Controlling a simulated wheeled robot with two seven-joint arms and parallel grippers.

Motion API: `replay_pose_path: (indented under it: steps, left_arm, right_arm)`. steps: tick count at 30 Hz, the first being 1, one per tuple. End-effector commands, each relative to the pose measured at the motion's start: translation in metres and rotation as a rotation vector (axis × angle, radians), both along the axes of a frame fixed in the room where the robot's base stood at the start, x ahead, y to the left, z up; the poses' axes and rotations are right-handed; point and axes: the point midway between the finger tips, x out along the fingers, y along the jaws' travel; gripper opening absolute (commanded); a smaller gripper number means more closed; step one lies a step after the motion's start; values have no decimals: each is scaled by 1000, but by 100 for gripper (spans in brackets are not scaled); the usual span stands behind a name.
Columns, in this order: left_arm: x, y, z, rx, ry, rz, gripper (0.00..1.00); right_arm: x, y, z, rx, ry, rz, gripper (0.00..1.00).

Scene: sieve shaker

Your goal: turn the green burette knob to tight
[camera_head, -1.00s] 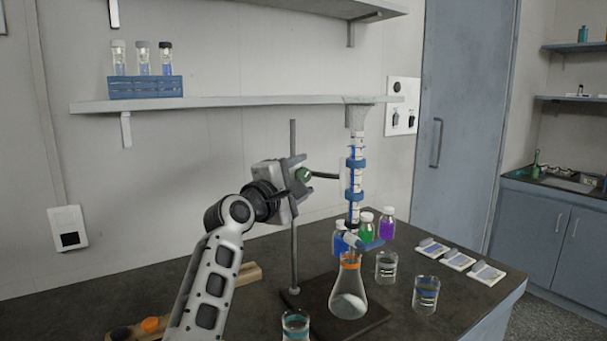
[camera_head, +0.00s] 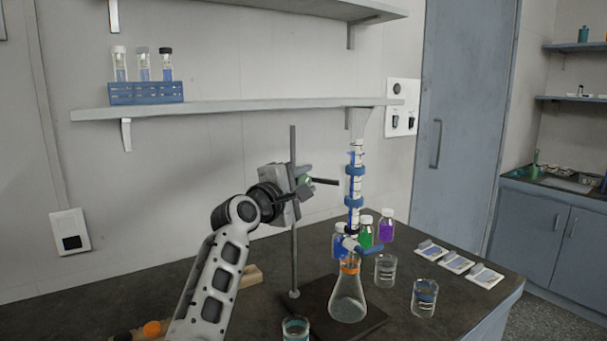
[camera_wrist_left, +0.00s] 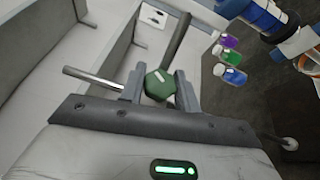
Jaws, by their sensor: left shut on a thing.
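The green knob (camera_wrist_left: 160,84) sits between the two fingers of my left gripper (camera_wrist_left: 160,90) in the left wrist view, and the gripper is shut on it. In the head view the left gripper (camera_head: 303,182) is at the stand's upright rod (camera_head: 294,225), and the knob is mostly hidden by the fingers. The burette (camera_head: 355,185), clear with blue clamps, stands upright to the right of the gripper, above an orange-necked flask (camera_head: 347,295). My right gripper is not in view.
Bottles with blue, green (camera_head: 365,232) and purple (camera_head: 387,226) contents are near the burette. Beakers (camera_head: 424,297) stand on the dark bench at the right and front. A wall shelf (camera_head: 240,105) with a blue tube rack (camera_head: 145,92) runs above the gripper.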

Motion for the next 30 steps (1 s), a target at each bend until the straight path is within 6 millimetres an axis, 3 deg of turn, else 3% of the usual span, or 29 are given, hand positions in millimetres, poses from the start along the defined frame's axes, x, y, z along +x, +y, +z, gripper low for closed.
replay_pose_path:
  steps: [1, 8, 13, 23, 24, 25, 30]
  left_arm:
    - [0, 0, 10, 24, 19, 1, 9]
    - [0, 0, 9, 160, 116, -2, 9]
    - [0, 0, 0, 250, 180, -1, 9]
    - [0, 1, 0, 259, 188, 1, 9]
    - [0, 1, 0, 259, 188, 1, 43]
    - [0, 1, 0, 259, 188, 1, 51]
    - [0, 1, 0, 259, 188, 0, 53]
  right_arm:
    - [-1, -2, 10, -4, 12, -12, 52]
    - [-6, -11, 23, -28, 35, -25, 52]
    - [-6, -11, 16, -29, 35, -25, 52]
    - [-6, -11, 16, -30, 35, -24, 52]
    - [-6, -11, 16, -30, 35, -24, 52]
    - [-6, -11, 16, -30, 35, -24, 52]
    - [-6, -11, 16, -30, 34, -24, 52]
